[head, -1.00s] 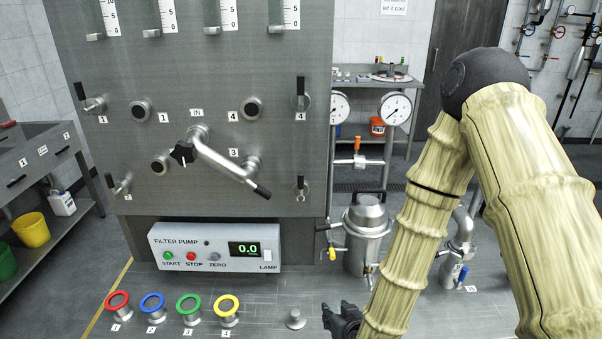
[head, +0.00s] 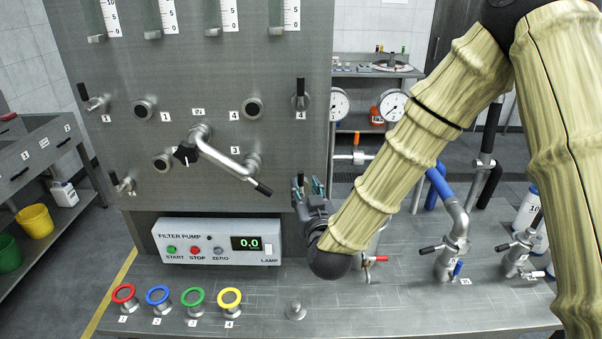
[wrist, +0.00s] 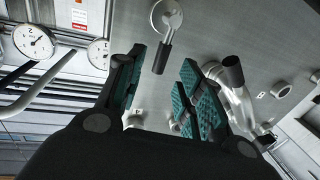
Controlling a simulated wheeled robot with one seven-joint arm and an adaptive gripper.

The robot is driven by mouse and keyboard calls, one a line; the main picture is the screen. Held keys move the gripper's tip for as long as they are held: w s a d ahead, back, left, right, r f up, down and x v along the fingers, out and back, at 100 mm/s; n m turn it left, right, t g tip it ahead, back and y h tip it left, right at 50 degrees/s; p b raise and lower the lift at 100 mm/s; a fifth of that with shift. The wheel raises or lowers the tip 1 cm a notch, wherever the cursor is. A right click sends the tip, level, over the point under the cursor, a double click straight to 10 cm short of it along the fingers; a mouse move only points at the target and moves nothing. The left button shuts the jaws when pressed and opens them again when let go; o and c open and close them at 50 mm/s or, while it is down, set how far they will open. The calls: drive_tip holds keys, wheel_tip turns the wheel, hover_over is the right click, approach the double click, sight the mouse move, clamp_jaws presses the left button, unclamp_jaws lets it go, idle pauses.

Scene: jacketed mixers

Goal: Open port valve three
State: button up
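The port valve at the panel's lower right (head: 299,183) has a black lever standing up. My gripper (head: 312,187) is right beside it and partly covers it, so no number label shows there. In the wrist view, a round silver valve with a black lever (wrist: 161,58), apparently the same one, lies ahead. My gripper (wrist: 163,72) is open, with teal pads. The lever's end appears in the gap between the fingertips; contact is not visible. The upper right valve (head: 300,100), labelled 4, also has its black lever up.
A swing pipe (head: 222,160) with a black-tipped handle projects left of the valve; its handle (wrist: 232,72) is close to the finger in the wrist view. The pump box (head: 220,241) stands below. Coloured rings (head: 230,297) and a small knob (head: 295,310) are on the bench.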

sight(302, 179)
drive_tip(key=w+p, duration=0.1)
drive_tip(key=w, duration=0.2)
drive_tip(key=w+a+p, duration=0.1)
drive_tip(key=w, duration=0.2)
drive_tip(key=shift+w+a, duration=0.15)
clamp_jaws()
